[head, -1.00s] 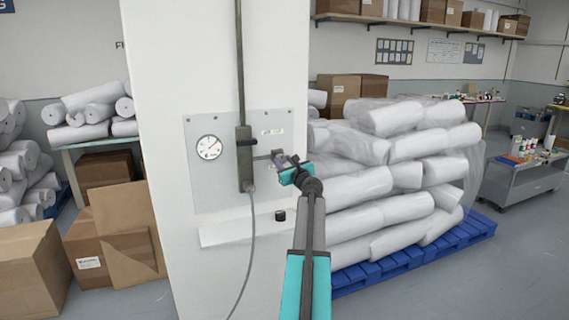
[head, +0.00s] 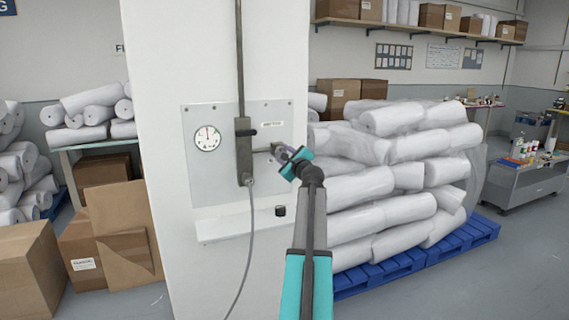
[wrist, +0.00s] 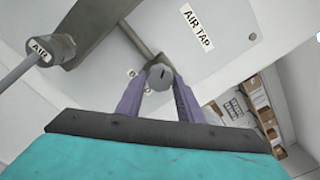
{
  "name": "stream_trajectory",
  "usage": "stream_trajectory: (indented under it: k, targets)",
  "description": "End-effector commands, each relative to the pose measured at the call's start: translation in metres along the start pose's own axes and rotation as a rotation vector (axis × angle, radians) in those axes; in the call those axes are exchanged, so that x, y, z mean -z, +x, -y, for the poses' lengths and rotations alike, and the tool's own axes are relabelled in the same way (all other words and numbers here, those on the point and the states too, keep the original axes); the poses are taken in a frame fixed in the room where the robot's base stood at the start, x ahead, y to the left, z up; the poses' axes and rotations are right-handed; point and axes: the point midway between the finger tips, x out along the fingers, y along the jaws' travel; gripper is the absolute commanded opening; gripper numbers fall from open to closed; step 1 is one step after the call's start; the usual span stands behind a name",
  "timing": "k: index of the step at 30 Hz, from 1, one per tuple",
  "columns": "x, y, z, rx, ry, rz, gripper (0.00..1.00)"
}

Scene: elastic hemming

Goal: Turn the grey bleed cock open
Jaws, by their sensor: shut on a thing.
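The grey bleed cock (wrist: 160,76) is a round knob with a dark mark on its face, at the end of a thin side pipe (head: 263,150). In the wrist view my gripper (wrist: 159,84) has its two purple fingers on either side of the knob, shut on it. In the head view my gripper (head: 283,153) is at the pipe's right end, and its wrist hides most of the cock. Small marks beside the cock are partly covered by a finger. A round gauge (head: 207,138) sits on the panel to the left.
The panel (head: 215,185) is on a white pillar with a vertical grey pipe body (head: 244,160) and a hanging hose (head: 250,240). A ledge (head: 225,228) with a black knob (head: 280,210) is below. Wrapped rolls on a blue pallet (head: 420,255) stand close on the right.

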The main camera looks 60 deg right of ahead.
Motion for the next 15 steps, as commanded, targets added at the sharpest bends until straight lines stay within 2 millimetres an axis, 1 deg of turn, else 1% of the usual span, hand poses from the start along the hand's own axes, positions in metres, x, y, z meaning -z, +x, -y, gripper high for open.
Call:
stream_trajectory:
  k: [1, 15]
  targets:
    - [0.0048, -0.0003, -0.0018, 0.004, -0.041, 0.000, 0.11]
    - [0.0054, -0.0001, -0.0023, 0.002, -0.456, -0.002, 0.11]
